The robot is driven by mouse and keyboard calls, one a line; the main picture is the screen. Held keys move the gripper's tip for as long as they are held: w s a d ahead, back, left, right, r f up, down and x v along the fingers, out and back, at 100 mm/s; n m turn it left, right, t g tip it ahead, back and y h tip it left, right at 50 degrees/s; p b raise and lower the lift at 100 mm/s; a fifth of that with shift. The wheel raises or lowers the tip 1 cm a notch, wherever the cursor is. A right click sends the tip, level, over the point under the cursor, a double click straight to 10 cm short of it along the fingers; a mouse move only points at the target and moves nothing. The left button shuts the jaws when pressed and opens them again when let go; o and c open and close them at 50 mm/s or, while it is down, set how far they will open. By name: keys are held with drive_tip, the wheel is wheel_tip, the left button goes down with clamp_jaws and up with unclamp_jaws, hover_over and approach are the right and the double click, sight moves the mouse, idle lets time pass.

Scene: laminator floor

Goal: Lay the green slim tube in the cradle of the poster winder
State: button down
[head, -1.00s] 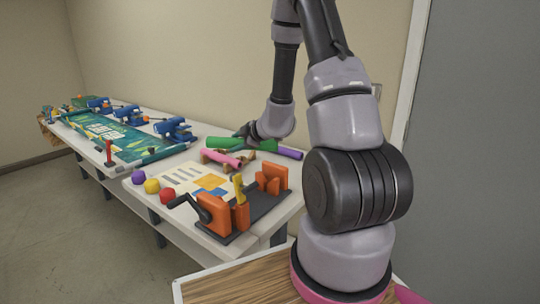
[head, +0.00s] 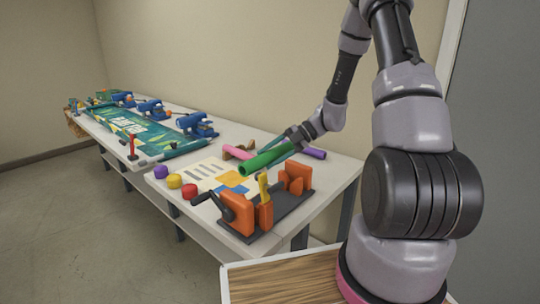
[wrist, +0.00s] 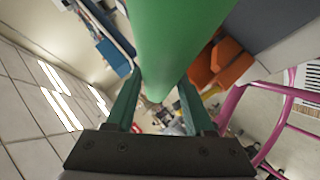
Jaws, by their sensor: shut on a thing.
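The green slim tube (head: 265,158) is in my gripper (head: 292,138), held above the table near its back right part. In the wrist view the tube (wrist: 168,45) runs between the two fingers of my gripper (wrist: 157,105), which are shut on it. The poster winder (head: 280,212) stands at the table's near right corner. It has a dark base, orange end blocks, a black crank on the left and a yellow lever. The tube is behind and above the winder, apart from it. The cradle between the orange blocks looks empty of any tube.
A pink tube (head: 238,152) and a purple tube (head: 313,153) lie at the back. A printed sheet (head: 215,175) lies left of the winder. Blue machines (head: 197,125) and a green poster (head: 135,130) are farther left.

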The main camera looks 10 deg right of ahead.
drive_tip(key=shift+a+f, duration=0.1)
drive_tip(key=shift+f, duration=5.8)
drive_tip(key=shift+s, duration=0.1)
drive_tip(key=shift+c, duration=1)
unclamp_jaws()
drive_tip(key=shift+f, duration=0.1)
